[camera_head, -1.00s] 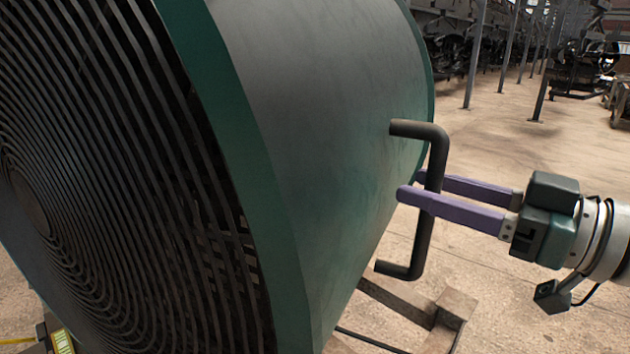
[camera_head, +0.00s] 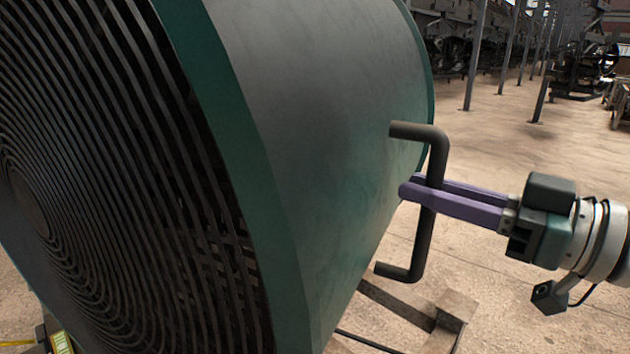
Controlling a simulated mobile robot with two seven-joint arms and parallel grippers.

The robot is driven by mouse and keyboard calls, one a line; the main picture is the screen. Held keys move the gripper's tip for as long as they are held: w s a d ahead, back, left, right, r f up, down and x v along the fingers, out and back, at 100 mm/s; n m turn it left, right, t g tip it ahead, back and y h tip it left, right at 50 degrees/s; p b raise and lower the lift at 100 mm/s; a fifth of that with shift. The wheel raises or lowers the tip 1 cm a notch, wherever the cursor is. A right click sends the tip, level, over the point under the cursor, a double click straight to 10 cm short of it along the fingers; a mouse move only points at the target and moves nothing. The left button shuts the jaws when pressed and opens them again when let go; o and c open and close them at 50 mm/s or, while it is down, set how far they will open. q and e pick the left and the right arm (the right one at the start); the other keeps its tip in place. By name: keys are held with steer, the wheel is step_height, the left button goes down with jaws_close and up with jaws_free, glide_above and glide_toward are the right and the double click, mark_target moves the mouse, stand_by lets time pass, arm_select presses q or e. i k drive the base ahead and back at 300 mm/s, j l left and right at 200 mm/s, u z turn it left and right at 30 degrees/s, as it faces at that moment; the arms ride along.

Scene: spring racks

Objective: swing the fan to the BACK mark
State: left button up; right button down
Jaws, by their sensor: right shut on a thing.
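The fan is a large drum with a grey casing (camera_head: 320,90), green rims and a dark slatted grille (camera_head: 110,190) on its front. It fills the left and middle of the view. A black bar handle (camera_head: 423,240) stands out from the casing's right side. My right gripper (camera_head: 418,190) comes in from the right, its purple fingers shut on the upright bar of the handle. My left gripper is not in view. No BACK mark can be read here.
A wooden support (camera_head: 440,320) stands on the floor below the handle. A yellow label (camera_head: 61,343) shows at the bottom left. Pale floor (camera_head: 560,160) lies open at the right, with dark posts and racks (camera_head: 470,55) farther back.

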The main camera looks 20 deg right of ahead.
mark_target(245, 213)
steer(key=j+z, duration=0.2)
steer(key=j, duration=0.25)
steer(key=k+j+z, duration=0.1)
steer(key=j+z, duration=0.15)
steer(key=j, duration=0.2)
steer(key=j+z, duration=0.2)
steer(key=j, duration=0.55)
